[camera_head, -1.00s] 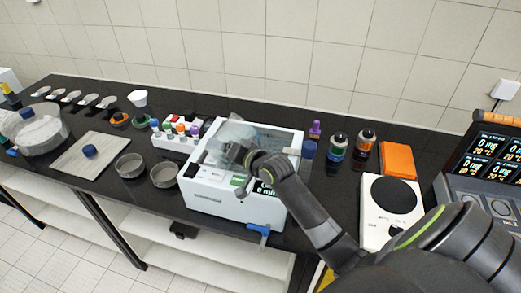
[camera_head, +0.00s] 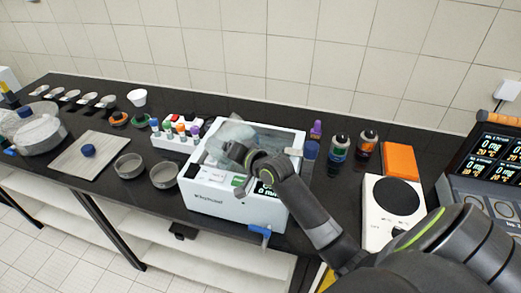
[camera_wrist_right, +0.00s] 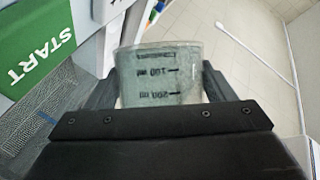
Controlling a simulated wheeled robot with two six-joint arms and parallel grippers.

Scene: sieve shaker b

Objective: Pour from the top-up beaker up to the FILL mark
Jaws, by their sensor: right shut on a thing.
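The top-up beaker (camera_wrist_right: 160,60) is clear, with dark 100 ml and 200 ml marks, in the right wrist view. My right gripper (camera_wrist_right: 159,88) is shut on its sides. In the head view my right gripper (camera_head: 228,148) is over the white box-shaped machine (camera_head: 236,207), which has an open, see-through upper part. The beaker is hard to make out there against the clear parts. I cannot tell its tilt, the liquid level or whether any liquid flows. The FILL mark cannot be read in either view. My left gripper is not in view.
A green START label (camera_wrist_right: 45,50) and grey mesh (camera_wrist_right: 45,125) are close to the beaker. A tube rack (camera_head: 176,140) and sieve pans (camera_head: 163,175) stand left of the machine. Bottles (camera_head: 340,145), an orange block (camera_head: 399,161) and a white balance (camera_head: 392,218) are at right.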

